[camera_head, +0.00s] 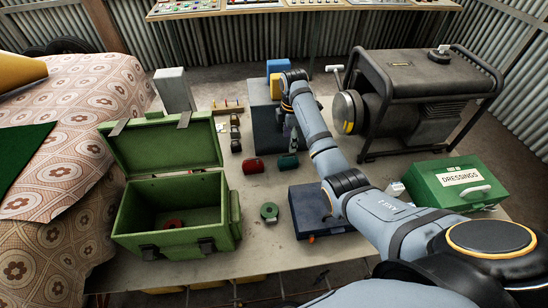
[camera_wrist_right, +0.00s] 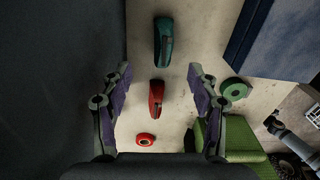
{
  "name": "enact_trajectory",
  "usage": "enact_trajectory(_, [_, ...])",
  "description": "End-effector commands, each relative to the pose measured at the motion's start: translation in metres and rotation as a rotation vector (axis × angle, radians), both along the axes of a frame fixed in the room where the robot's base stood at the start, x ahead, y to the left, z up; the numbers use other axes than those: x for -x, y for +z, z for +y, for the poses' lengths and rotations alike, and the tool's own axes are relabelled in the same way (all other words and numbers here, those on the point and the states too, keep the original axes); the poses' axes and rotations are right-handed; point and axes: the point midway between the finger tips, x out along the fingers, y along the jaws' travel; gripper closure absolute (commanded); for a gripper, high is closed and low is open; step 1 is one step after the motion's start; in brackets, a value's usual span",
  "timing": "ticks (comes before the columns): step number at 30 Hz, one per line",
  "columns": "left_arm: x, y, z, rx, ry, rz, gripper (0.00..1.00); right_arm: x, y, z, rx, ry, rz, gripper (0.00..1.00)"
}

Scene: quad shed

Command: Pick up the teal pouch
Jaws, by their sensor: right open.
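The teal pouch (camera_head: 288,161) lies on the table in the head view, just right of a red pouch (camera_head: 253,165). In the right wrist view the teal pouch (camera_wrist_right: 163,42) lies beyond my fingertips, near the top middle. My right gripper (camera_head: 293,138) points down near the teal pouch in the head view, partly hidden by my own arm. In the right wrist view my right gripper (camera_wrist_right: 159,72) is open and empty, with the red pouch (camera_wrist_right: 156,97) showing between its fingers. My left gripper is not in view.
An open green box (camera_head: 175,210) stands at the left, with a green roll (camera_head: 269,212) and a dark blue case (camera_head: 318,211) to its right. A grey box (camera_head: 268,131) stands behind the pouches. A generator (camera_head: 415,95) and a green dressings box (camera_head: 458,184) are at the right.

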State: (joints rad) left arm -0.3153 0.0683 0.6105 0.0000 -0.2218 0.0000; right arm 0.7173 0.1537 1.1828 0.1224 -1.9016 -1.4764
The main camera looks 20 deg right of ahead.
Motion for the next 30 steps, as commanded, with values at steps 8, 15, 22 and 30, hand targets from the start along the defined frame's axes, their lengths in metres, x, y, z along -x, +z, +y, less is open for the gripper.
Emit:
enact_trajectory(8, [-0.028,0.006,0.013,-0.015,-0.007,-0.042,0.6,0.001,-0.01,0.0,-0.001,0.003,0.006,0.4])
enact_trajectory(15, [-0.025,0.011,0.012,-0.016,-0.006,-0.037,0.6,0.001,-0.048,0.0,-0.001,0.003,0.005,0.4])
enact_trajectory(22, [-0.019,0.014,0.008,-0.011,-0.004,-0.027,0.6,0.002,-0.057,0.001,-0.001,0.003,0.005,0.4])
enact_trajectory(30, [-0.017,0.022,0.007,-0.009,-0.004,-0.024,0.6,0.006,-0.1,0.002,0.0,0.002,0.005,0.4])
